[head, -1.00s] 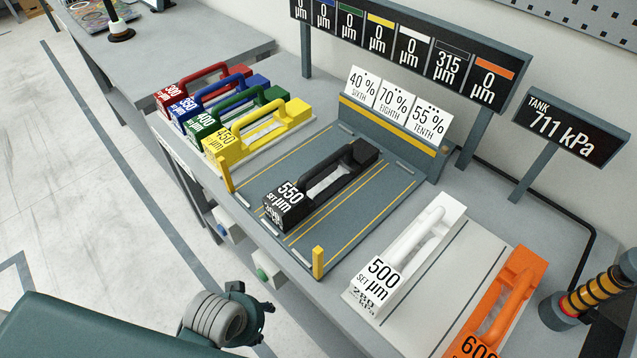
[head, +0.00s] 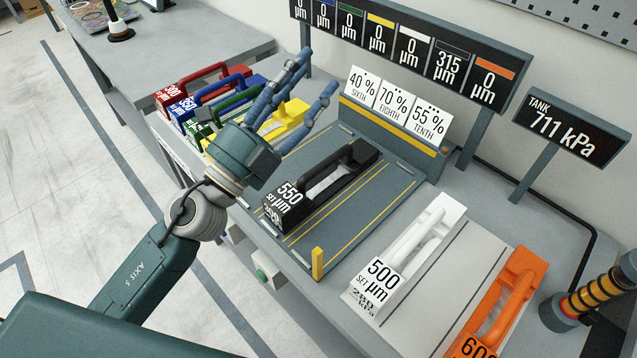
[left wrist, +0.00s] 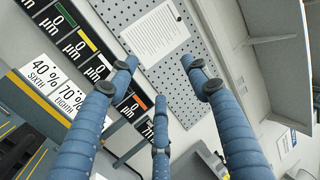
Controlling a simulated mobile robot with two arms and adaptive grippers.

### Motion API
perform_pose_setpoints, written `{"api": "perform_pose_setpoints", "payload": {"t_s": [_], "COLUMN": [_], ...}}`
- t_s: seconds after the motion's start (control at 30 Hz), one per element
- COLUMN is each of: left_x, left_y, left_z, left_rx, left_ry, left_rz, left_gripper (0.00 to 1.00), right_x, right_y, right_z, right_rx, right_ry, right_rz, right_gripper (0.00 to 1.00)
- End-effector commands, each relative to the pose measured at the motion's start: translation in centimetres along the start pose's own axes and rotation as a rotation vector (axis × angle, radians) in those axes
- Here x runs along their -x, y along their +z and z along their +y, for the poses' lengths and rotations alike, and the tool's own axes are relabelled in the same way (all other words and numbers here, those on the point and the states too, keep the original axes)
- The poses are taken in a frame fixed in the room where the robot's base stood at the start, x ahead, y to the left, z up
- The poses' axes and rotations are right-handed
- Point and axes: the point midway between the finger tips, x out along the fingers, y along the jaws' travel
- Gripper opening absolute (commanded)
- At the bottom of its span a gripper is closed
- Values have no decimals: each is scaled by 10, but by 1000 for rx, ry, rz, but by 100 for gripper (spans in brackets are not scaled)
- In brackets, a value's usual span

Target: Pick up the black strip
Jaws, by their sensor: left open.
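The black strip (head: 331,181) lies in the middle of the blue-grey tray (head: 372,205), with a raised handle and an end label reading 550 µm. Its dark edge shows at the lower left of the left wrist view (left wrist: 18,148). My left gripper (head: 312,75) is open and empty, above and to the left of the black strip, in front of the yellow and blue strips. Its blue fingers are spread in the left wrist view (left wrist: 165,85), which faces the wall and display. My right gripper is not seen.
Red (head: 190,88), blue, green and yellow (head: 290,115) strips stand at the left. White (head: 410,255) and orange (head: 505,300) strips lie at the right. Cards (head: 395,102) stand behind the tray, under a display board (head: 410,50). A yellow post (head: 318,263) marks the tray's front corner.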

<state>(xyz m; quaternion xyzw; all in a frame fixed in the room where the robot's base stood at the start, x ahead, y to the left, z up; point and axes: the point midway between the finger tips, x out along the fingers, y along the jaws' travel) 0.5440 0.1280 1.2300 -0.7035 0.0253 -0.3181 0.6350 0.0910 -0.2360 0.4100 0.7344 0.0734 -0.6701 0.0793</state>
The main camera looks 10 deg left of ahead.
Motion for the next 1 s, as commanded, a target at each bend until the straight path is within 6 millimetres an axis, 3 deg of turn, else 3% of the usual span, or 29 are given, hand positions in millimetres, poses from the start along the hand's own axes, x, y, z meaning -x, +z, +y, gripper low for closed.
{"api": "perform_pose_setpoints", "payload": {"t_s": [0.03,0.1,0.2,0.27,0.4,0.5,0.6,0.73,1.0], "left_x": [-8,-7,9,23,60,80,92,93,80], "left_y": [-26,-58,-78,-72,-24,13,38,46,38], "left_z": [1,19,65,96,151,170,178,190,226], "left_rx": [-133,-322,-583,-726,-980,-1087,-1142,-1160,-1159], "left_ry": [10,56,181,282,538,689,785,826,825], "left_rz": [142,341,593,716,906,972,1002,1014,1015], "left_gripper": [49,49,49,49,49,49,49,49,49], "right_x": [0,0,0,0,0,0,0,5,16], "right_y": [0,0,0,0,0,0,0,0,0], "right_z": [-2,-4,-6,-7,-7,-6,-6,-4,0], "right_rx": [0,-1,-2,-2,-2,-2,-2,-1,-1], "right_ry": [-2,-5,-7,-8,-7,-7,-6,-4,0], "right_rz": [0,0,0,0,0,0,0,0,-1], "right_gripper": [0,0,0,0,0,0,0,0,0]}}
